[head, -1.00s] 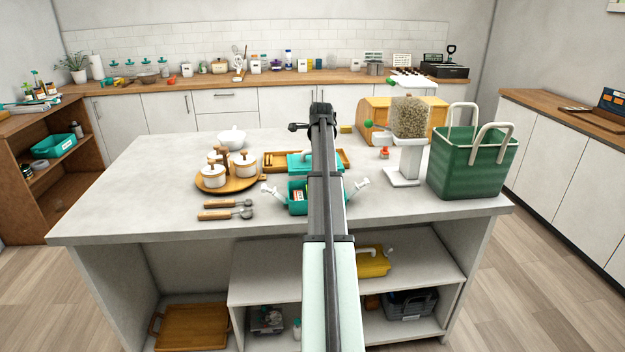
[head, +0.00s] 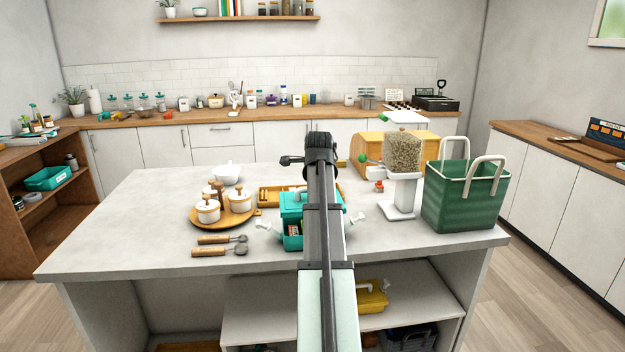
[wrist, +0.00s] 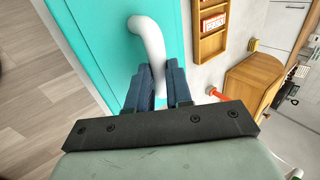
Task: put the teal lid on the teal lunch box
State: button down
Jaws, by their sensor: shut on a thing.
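The teal lid (head: 293,203) shows in the head view left of my arm, which hides its right part. It appears raised behind and above the open teal lunch box (head: 290,244). The box stands on the counter with things inside and white clips out at its sides; my arm covers part of it. In the wrist view the lid (wrist: 92,32) fills the upper left, and its curved white handle (wrist: 147,40) runs between the fingers of my gripper (wrist: 162,78). The gripper is shut on this handle. In the head view my arm hides the fingers.
On the grey counter (head: 120,235), a round wooden tray (head: 197,216) with white pots and two wooden-handled utensils (head: 218,239) lie left. A wooden organizer (head: 270,195) is behind the lid. A white stand (head: 403,195) and green basket (head: 462,197) stand right.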

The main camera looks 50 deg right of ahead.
jog(key=shift+s+f, duration=0.1)
jog(key=shift+f, duration=0.15)
dwell(0.3)
jog(key=shift+f, duration=2.95)
jog(key=shift+f, duration=0.9)
dwell(0.8)
jog(key=c, duration=0.6)
grip_release()
jog(key=shift+a+r, duration=0.1)
jog(key=shift+v, duration=3.45)
